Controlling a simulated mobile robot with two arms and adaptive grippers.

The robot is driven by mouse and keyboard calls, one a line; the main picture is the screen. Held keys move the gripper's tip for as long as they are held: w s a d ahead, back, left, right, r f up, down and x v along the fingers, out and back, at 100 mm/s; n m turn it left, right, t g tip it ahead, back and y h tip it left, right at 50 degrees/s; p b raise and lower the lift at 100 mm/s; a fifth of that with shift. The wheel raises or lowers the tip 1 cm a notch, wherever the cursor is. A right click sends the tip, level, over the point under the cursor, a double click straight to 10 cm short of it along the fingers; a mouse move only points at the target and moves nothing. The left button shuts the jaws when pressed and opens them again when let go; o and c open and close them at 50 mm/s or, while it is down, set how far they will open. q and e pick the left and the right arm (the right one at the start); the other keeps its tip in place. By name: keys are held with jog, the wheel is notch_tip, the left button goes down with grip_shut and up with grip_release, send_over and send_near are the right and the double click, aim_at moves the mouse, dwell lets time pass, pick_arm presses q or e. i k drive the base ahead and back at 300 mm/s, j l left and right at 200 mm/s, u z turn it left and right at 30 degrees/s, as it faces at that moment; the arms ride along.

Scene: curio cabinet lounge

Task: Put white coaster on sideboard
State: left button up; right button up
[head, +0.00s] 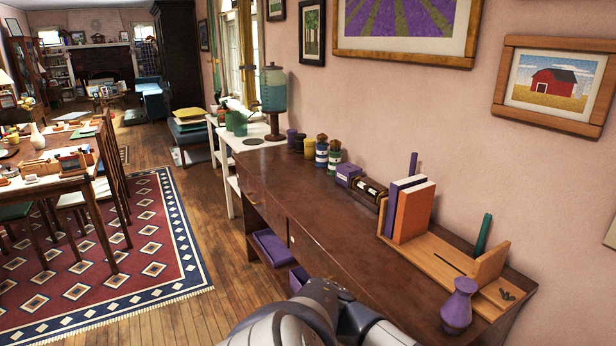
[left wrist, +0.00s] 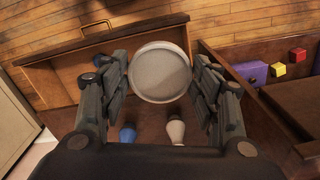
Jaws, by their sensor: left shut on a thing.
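The white coaster (left wrist: 160,72) is a pale round disc between the two fingers of my left gripper (left wrist: 162,85) in the left wrist view. The fingers touch its left and right edges and are shut on it. It is above a brown open drawer-like space (left wrist: 105,75). The sideboard appears to be the long dark brown piece (head: 275,185) along the right wall in the head view. A grey arm of mine (head: 315,310) shows at its front edge; no gripper shows there. My right gripper is in neither view.
On the sideboard stand a purple vase (head: 458,306), a wooden book rack (head: 440,262) with books, a purple box (head: 348,174) and several jars. Its middle top is clear. A blue item (left wrist: 127,134) and a white item (left wrist: 176,131) lie below the coaster.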

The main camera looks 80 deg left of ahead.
aim_at(343, 226)
jog(key=k+j, duration=0.1)
jog(key=j, duration=0.5)
jog(key=k+j, duration=0.1)
jog(key=j, duration=0.45)
jog(key=k+j, duration=0.1)
jog(key=j, duration=1.05)
jog(key=k+j, duration=0.15)
jog(key=j, duration=0.45)
jog(key=k+j, duration=0.1)
jog(key=j, duration=0.45)
jog(key=k+j, duration=0.1)
jog(key=j, duration=0.5)
